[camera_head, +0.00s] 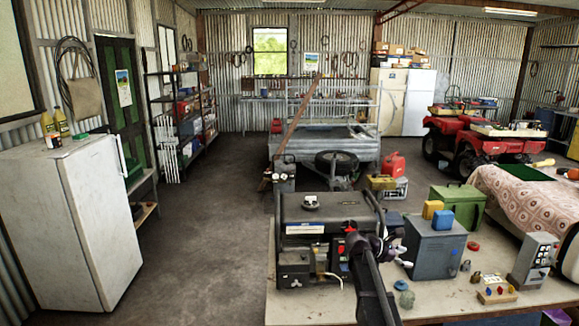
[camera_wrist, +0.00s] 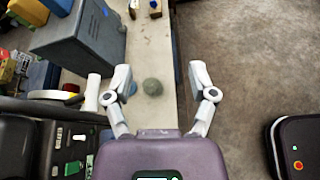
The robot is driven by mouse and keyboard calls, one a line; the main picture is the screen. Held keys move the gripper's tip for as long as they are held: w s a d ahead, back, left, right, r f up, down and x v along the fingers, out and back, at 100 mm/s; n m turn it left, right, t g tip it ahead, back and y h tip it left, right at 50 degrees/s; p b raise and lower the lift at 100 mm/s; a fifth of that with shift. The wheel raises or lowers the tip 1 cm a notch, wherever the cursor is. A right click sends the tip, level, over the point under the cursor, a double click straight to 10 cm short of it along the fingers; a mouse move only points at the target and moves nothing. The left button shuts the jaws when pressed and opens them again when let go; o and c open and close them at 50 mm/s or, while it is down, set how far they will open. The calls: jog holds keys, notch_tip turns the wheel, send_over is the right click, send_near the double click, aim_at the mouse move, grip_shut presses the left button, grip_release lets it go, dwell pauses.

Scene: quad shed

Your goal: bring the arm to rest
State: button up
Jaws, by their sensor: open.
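My gripper (camera_head: 402,256) is beside the right end of the black generator (camera_head: 325,222), near the grey metal box (camera_head: 434,248) on the bench. In the wrist view my gripper (camera_wrist: 160,78) has its two pale fingers spread wide, with nothing between them. A round grey-green lump (camera_wrist: 152,87) lies on the bench below, in line with the gap between the fingers. My dark arm reaches up from the bottom of the head view and hides part of the bench and generator.
The bench (camera_head: 450,309) also carries a grey switch box (camera_head: 534,260), a small wooden block with coloured knobs (camera_head: 496,290) and a red ring (camera_head: 473,246). A green box (camera_head: 458,203) stands behind. Open concrete floor (camera_head: 205,235) lies left, beside a white fridge (camera_head: 75,220).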

jog(key=s+a+f+m+y+b, duration=0.4)
jog(key=s+a+f+m+y, duration=0.2)
jog(key=s+a+f+m, duration=0.2)
jog(key=s+a+f+m+g+y+b, duration=0.1)
jog(key=s+a+f+m+y+b, duration=0.4)
jog(key=s+a+f, duration=0.7)
jog(key=s+f+m+y, duration=0.1)
jog(key=s+m+y, duration=0.1)
jog(key=s, duration=0.3)
jog(key=shift+a+m+b, duration=0.2)
jog(key=shift+m+b, duration=0.1)
jog(key=shift+m, duration=0.4)
jog(key=shift+w+f, duration=0.1)
dwell(0.9)
jog(key=shift+c, duration=1)
